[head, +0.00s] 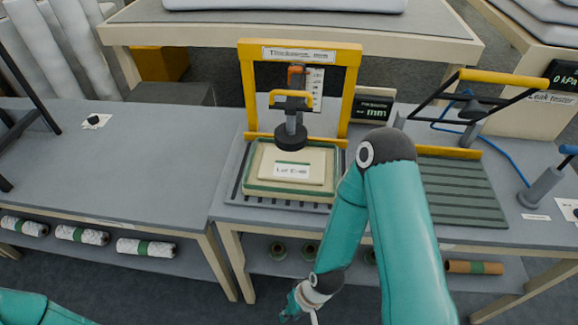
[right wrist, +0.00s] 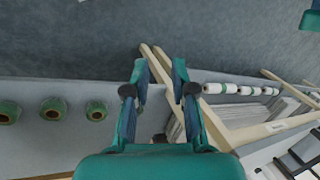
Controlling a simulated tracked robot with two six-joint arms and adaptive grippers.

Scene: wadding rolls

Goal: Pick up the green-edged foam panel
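The green-edged foam panel (head: 258,187) is cream with a green border. It lies flat on the slatted bed of the yellow thickness gauge (head: 353,85), under the gauge's round black foot (head: 291,138). A label reading roughly "Lot E-40" lies on its top. My right arm reaches down past the table's front edge, and my right gripper (head: 290,307) hangs low in front of the lower shelf, away from the panel. In the right wrist view the gripper (right wrist: 159,72) has its two fingers apart with nothing between them. My left gripper is out of view; only a teal arm part shows at bottom left.
The left table (head: 140,160) is mostly clear. Wrapped rolls (head: 146,247) lie on its lower shelf, and green-ended rolls (right wrist: 53,109) on the other. A ribbed green plate (head: 460,190) and the leak tester (head: 551,97) stand right of the gauge.

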